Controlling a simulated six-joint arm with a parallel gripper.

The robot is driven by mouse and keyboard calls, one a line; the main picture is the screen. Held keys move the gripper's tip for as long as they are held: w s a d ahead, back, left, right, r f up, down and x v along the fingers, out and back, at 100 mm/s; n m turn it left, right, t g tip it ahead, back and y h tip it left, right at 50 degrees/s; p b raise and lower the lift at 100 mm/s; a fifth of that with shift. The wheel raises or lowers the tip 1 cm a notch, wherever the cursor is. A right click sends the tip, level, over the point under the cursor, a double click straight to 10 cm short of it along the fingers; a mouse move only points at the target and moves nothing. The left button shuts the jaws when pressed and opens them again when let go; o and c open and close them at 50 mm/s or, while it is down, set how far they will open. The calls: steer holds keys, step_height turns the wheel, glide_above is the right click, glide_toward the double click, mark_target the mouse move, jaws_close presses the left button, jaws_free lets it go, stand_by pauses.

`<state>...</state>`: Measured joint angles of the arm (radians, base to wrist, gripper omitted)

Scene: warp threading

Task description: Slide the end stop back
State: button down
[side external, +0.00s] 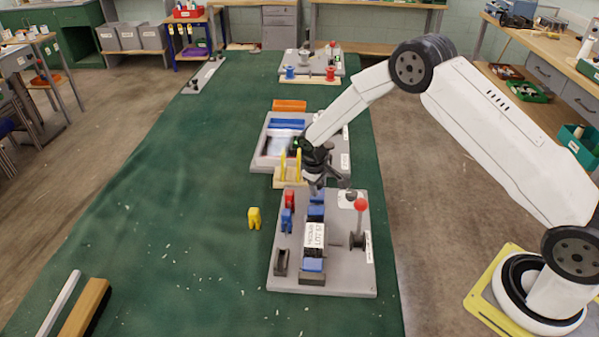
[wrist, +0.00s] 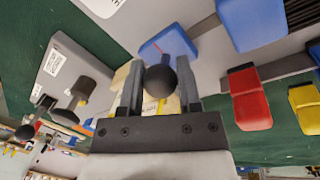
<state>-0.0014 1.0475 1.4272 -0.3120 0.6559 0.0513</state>
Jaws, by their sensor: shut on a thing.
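My gripper (side external: 317,188) is low over the far end of a grey fixture board (side external: 350,278) in the side view. In the wrist view its two fingers (wrist: 160,90) stand on either side of a dark round knob (wrist: 161,79) and are shut on it. A blue piece (wrist: 172,42) shows just behind the knob; whether they are joined is hidden. In the side view my gripper hides the knob. Blue blocks (side external: 313,265) and a white lot label (side external: 315,238) lie in a row along the board.
A red-knobbed lever (side external: 361,205) stands on the board's right. Small red (side external: 289,199) and blue (side external: 287,219) pieces are on its left side. A yellow piece (side external: 254,217) stands on the green table left of it. Another grey fixture (side external: 262,157) is just behind.

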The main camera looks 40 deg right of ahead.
steer(key=shift+w+d+r, duration=0.1)
steer(key=shift+w+d, duration=1)
steer(key=c, duration=0.6)
jaws_free()
steer(key=shift+s+a+r, duration=0.1)
steer(key=shift+a+r, duration=0.15)
steer(key=shift+r, duration=1)
steer(key=shift+s+a+r, duration=0.1)
steer(key=shift+a+r, duration=0.15)
steer(key=shift+r, duration=1)
steer(key=shift+a+r, duration=0.25)
steer(key=shift+r, duration=1)
